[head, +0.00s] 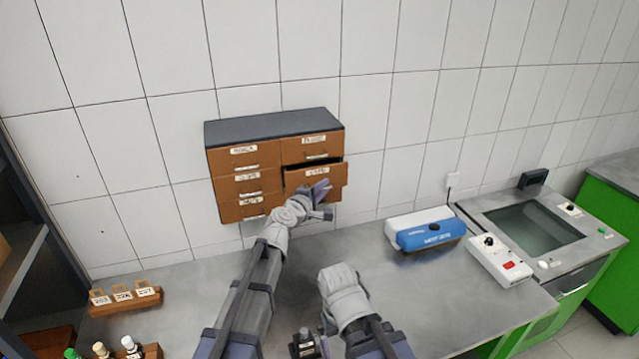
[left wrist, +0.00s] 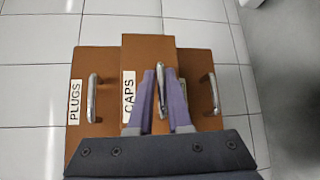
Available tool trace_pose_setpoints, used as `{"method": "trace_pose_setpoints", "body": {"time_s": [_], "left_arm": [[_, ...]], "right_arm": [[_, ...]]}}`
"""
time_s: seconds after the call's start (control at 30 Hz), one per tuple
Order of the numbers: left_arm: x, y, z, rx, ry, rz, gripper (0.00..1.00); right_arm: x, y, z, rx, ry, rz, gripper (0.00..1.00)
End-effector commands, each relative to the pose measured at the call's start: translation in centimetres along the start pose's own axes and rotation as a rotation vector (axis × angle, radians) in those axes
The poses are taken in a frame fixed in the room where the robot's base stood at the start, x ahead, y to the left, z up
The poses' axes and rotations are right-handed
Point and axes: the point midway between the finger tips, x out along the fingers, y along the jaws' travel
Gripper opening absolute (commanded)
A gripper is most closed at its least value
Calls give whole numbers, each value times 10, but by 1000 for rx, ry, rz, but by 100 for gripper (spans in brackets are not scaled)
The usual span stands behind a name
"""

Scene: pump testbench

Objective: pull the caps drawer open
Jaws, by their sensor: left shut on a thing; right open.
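The brown cabinet (head: 238,160) with a dark top hangs against the tiled wall in the head view. Its caps drawer (head: 329,176), in the right column, stands out partway from the cabinet front, with a dark gap above it. The CAPS label (left wrist: 129,96) and the drawer's metal handle (left wrist: 160,92) show in the left wrist view. My left gripper (head: 321,190) is shut on that handle, its purple fingers (left wrist: 159,98) on either side of it. My right gripper (head: 342,278) is open, low over the counter; its fingers are hard to make out.
The PLUGS drawer (left wrist: 75,110) is beside the caps drawer and shut. A blue and white device (head: 428,232) and a white control box (head: 498,262) are on the counter to the right. A wooden rack with numbered tags (head: 125,301) is at left, with small bottles (head: 130,346) below.

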Motion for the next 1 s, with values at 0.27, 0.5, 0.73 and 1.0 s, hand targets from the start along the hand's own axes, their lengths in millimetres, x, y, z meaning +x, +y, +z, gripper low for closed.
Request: {"method": "trace_pose_setpoints", "body": {"time_s": [0.27,0.5,0.73,1.0], "left_arm": [[-49,-17,46,6,-4,-6,0],[-54,-19,52,6,-2,-5,0],[-54,-19,52,6,-2,-5,20],[-53,-18,52,3,-1,-2,42]], "right_arm": [[1,0,0,0,0,0,97],[1,0,0,0,0,0,97],[1,0,0,0,0,0,97],[1,0,0,0,0,0,97]]}}
